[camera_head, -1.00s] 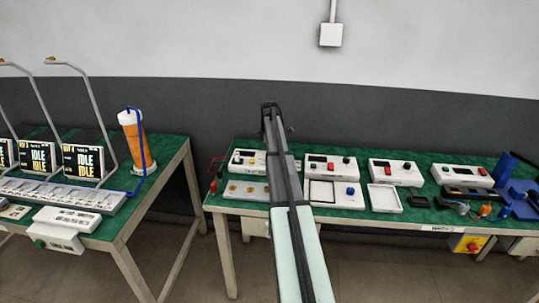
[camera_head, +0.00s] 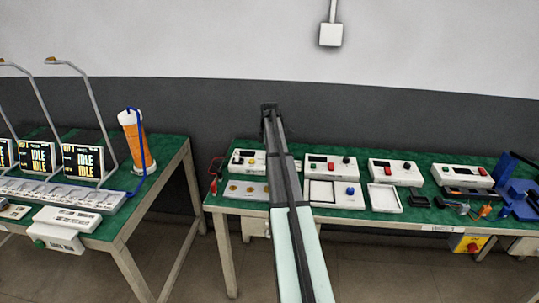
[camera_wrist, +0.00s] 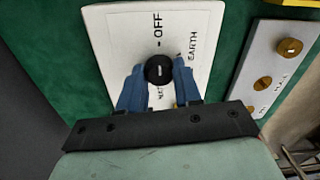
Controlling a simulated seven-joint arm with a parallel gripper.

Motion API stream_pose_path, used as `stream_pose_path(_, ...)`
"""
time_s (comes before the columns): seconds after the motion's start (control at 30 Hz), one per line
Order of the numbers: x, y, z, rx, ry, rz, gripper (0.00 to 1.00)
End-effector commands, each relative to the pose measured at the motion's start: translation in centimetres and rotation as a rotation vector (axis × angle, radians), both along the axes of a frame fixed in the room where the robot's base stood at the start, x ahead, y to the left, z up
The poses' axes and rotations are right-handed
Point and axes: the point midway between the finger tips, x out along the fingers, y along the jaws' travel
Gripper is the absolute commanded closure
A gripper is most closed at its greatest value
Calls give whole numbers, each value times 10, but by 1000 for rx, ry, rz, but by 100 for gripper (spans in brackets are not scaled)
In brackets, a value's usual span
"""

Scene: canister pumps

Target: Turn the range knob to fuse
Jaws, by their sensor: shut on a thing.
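In the wrist view a round black knob (camera_wrist: 159,70) with a short white mark on its face sits on a white panel (camera_wrist: 115,45). The panel reads OFF above the knob and EARTH to its right. Another label below is partly hidden by the fingers, and I see no readable fuse label. My gripper (camera_wrist: 160,85) has its two blue fingers on either side of the knob, shut on it. In the head view my arm hides the gripper and the knob.
A grey plate with brass studs (camera_wrist: 263,83) lies right of the panel in the wrist view. On the green bench in the head view stand several white boxes (camera_head: 333,165), a white tray (camera_head: 384,197) and a blue device (camera_head: 518,190). An orange cylinder (camera_head: 135,145) stands on the left bench.

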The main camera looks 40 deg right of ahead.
Motion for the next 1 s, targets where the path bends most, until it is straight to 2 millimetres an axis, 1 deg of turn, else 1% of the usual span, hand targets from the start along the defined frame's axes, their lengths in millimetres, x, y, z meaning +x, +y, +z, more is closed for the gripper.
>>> stream_pose_path(0.27, 0, 0, 0, 0, 0, -27, 97)
stream_pose_path(0.47, 0, 0, 0, 0, 0, -123, 97)
stream_pose_path(0.67, 0, 0, 0, 0, 0, -288, 97)
stream_pose_path(1.0, 0, -1, 0, 0, 0, -612, 97)
